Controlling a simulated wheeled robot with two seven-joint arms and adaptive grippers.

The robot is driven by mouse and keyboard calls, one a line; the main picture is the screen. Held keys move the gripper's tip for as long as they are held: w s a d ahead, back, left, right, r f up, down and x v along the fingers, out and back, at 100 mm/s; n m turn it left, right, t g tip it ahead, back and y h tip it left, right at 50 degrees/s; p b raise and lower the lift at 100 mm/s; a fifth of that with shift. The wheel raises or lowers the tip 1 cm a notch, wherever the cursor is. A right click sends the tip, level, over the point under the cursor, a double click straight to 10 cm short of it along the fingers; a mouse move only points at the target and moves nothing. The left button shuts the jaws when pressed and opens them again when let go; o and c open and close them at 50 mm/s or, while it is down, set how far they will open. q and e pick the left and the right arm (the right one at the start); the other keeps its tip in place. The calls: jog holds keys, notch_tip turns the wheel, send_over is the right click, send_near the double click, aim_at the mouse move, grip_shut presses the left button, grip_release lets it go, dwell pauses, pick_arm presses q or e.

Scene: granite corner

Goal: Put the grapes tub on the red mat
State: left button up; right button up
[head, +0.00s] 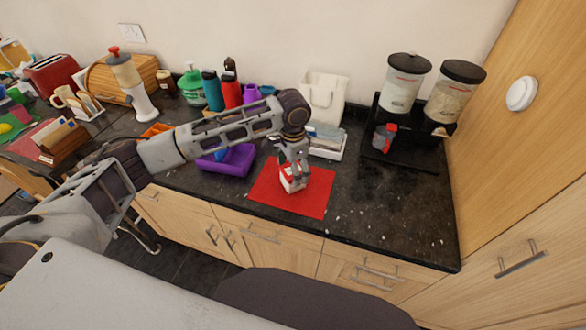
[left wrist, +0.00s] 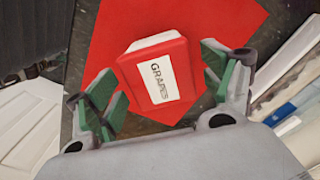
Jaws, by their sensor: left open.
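The grapes tub (left wrist: 160,75) is a small white tub with a red lid and a white label reading GRAPES. It sits on the red mat (left wrist: 112,25) in the left wrist view. In the head view the tub (head: 291,182) is on the mat (head: 314,200), partly hidden by my gripper. My left gripper (head: 295,172) is right above the tub. In the left wrist view its green-padded fingers (left wrist: 168,88) are spread on either side of the tub, with gaps showing between pads and tub. My right gripper is not in view.
A purple bin (head: 236,162) stands left of the mat, and a white tray (head: 328,150) lies behind it. A black stand with two dispensers (head: 405,82) is at the back right. The dark counter (head: 385,215) right of the mat is clear.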

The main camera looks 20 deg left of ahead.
pick_arm(q)
notch_tip(320, 180, up, 12)
jog(key=shift+r+b, duration=0.15)
jog(key=shift+b, duration=0.3)
dwell(0.4)
jog(key=shift+a, duration=0.1)
dwell(0.4)
